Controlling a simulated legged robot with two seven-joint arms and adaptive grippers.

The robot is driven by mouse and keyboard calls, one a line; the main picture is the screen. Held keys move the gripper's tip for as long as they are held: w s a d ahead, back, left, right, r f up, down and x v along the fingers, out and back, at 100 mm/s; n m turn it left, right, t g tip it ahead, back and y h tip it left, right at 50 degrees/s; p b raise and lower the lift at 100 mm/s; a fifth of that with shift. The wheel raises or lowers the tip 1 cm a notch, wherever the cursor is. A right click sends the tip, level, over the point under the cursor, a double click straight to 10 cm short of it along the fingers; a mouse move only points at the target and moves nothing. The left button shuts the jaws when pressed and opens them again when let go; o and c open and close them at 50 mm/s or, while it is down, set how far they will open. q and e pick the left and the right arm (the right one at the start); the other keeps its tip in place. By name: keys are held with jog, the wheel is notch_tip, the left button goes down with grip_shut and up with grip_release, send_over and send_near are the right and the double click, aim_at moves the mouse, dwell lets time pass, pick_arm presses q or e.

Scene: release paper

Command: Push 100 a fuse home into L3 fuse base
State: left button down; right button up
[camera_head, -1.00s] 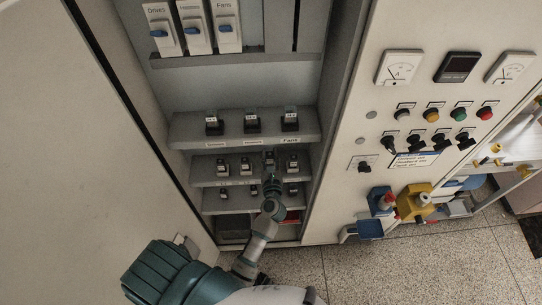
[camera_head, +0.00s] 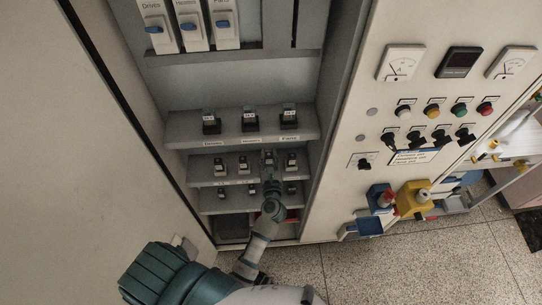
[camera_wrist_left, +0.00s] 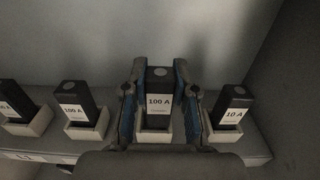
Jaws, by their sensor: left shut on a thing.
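The black 100 A fuse (camera_wrist_left: 158,82) with a white label stands upright at a white fuse base (camera_wrist_left: 155,135) in the left wrist view. Its top shows higher in the picture than the neighbouring fuses; how deep it sits is hard to tell. My left gripper (camera_wrist_left: 160,95) is shut on it, one blue-padded finger on each side. In the head view my left gripper (camera_head: 269,168) is at the middle shelf, where the fuse is small and partly hidden. No L3 marking is readable. My right gripper is not in view.
A 10 A fuse (camera_wrist_left: 232,112) stands in its base just right of the gripper, and another black fuse (camera_wrist_left: 80,105) to the left. The cabinet side wall (camera_wrist_left: 294,85) is close on the right. The upper shelf (camera_head: 230,133) runs above the gripper.

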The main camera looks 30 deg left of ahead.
pick_arm(q)
jog(key=shift+a+f, duration=0.1)
jog(key=shift+f, duration=0.2)
jog(key=shift+d+f+b, duration=0.15)
jog(key=shift+d+b, duration=0.15)
jog(key=shift+d, duration=0.1)
jog(key=shift+r+p, duration=0.6)
jog(key=shift+d, duration=0.25)
jog(key=shift+a, duration=0.1)
jog(key=shift+a, duration=0.55)
jog(key=shift+a+p, duration=0.35)
jog(key=shift+p, duration=0.4)
